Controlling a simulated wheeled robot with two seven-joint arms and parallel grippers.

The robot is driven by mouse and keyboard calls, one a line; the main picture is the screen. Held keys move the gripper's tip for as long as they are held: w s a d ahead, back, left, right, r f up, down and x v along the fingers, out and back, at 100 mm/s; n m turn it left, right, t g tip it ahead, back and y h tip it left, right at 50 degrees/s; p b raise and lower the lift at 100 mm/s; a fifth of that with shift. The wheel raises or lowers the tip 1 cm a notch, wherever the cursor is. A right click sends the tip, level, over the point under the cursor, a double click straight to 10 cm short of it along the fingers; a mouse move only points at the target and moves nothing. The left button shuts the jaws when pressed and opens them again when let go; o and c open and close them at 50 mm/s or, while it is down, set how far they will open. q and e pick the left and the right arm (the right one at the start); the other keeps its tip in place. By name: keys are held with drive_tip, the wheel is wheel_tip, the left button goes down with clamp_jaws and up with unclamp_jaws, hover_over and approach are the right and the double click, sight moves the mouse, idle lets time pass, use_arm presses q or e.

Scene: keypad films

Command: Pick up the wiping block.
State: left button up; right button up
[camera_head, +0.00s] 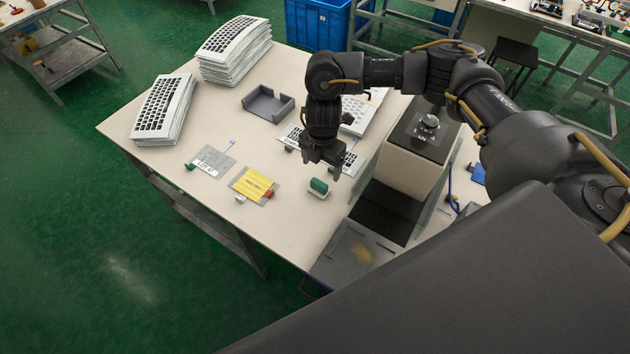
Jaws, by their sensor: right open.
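The wiping block (318,185) looks like a small green-topped block with a pale lower part. It sits on the beige table right of the yellow card. My right gripper (322,166) hangs fingers-down just above and behind the block in the picture. It is open, with nothing seen between its fingers, and appears apart from the block. My left gripper is not in view.
Two stacks of keypad films (162,110) (234,50) stand at the left and back of the table (205,120). A grey open tray (268,104), a yellow card (252,185) and a grey LOT card (211,161) lie nearby. A machine with a knob (422,140) stands on the right.

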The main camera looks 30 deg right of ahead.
sight(320, 182)
drive_tip(key=shift+s+f, duration=0.25)
drive_tip(key=shift+f, duration=0.3)
drive_tip(key=shift+s+f, duration=0.2)
drive_tip(key=shift+f, duration=0.35)
drive_tip(key=shift+w+f, duration=0.4)
drive_tip(key=shift+f, duration=0.4)
drive_tip(key=shift+w+f, duration=0.4)
drive_tip(key=shift+f, duration=0.2)
drive_tip(key=shift+f+p, duration=0.2)
drive_tip(key=shift+p, duration=0.1)
drive_tip(key=shift+s, duration=0.15)
drive_tip(key=f+p, duration=0.1)
drive_tip(key=f, duration=0.1)
drive_tip(key=f+p, duration=0.1)
drive_tip(key=f, duration=0.2)
drive_tip(key=shift+w+d, duration=0.1)
drive_tip(key=shift+w, duration=0.1)
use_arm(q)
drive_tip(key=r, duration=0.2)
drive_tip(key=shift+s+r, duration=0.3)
use_arm(e)
drive_tip(key=shift+s, duration=0.1)
drive_tip(key=c, duration=1.1)
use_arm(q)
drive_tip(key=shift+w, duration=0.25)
